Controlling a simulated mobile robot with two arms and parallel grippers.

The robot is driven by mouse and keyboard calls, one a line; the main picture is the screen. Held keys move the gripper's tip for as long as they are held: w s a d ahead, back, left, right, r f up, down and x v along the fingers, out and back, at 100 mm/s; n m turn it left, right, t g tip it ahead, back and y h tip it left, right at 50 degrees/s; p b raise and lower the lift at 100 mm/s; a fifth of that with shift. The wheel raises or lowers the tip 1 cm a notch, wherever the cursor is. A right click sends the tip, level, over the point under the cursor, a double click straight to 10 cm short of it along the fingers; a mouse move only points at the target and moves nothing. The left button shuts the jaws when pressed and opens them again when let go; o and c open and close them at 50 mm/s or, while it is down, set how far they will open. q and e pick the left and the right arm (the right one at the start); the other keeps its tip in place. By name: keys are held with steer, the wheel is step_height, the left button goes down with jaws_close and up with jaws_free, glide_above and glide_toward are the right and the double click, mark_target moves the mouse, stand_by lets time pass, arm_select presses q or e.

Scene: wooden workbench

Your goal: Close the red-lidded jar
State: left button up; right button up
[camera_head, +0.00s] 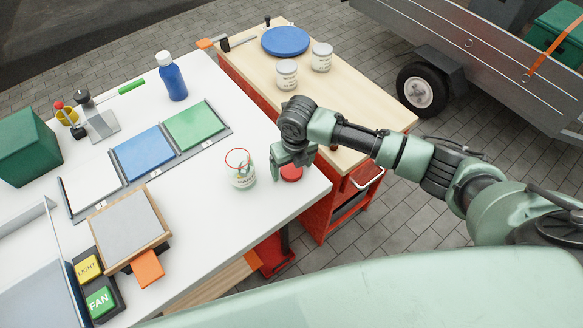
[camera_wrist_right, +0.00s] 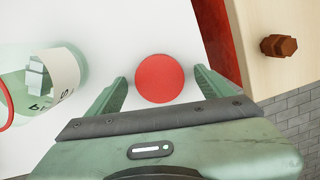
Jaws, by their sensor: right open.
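The glass jar (camera_head: 240,171) stands upright on the white table top, with a red rim, a label and some small contents inside. Its side also shows at the left of the right wrist view (camera_wrist_right: 62,72). The round red lid (camera_head: 291,173) lies apart from the jar, to its right, near the table's edge. My right gripper (camera_head: 283,160) is above the lid and partly covers it. In the right wrist view, the open fingers (camera_wrist_right: 160,88) stand on both sides of the lid (camera_wrist_right: 160,78), with small gaps. My left gripper is not in view.
A blue bottle (camera_head: 172,77) stands at the back. Blue and green panels (camera_head: 195,125) lie left of the jar, with LIGHT and FAN buttons (camera_head: 98,300) at front left. A wooden bench (camera_head: 360,104) with two white cans (camera_head: 287,75) adjoins at right.

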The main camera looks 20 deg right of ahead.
mark_target(292, 170)
steer(key=c, duration=1.4)
steer(key=shift+r, duration=0.1)
step_height(292, 170, up, 20)
steer(key=shift+f+b, duration=0.1)
steer(key=shift+b, duration=0.7)
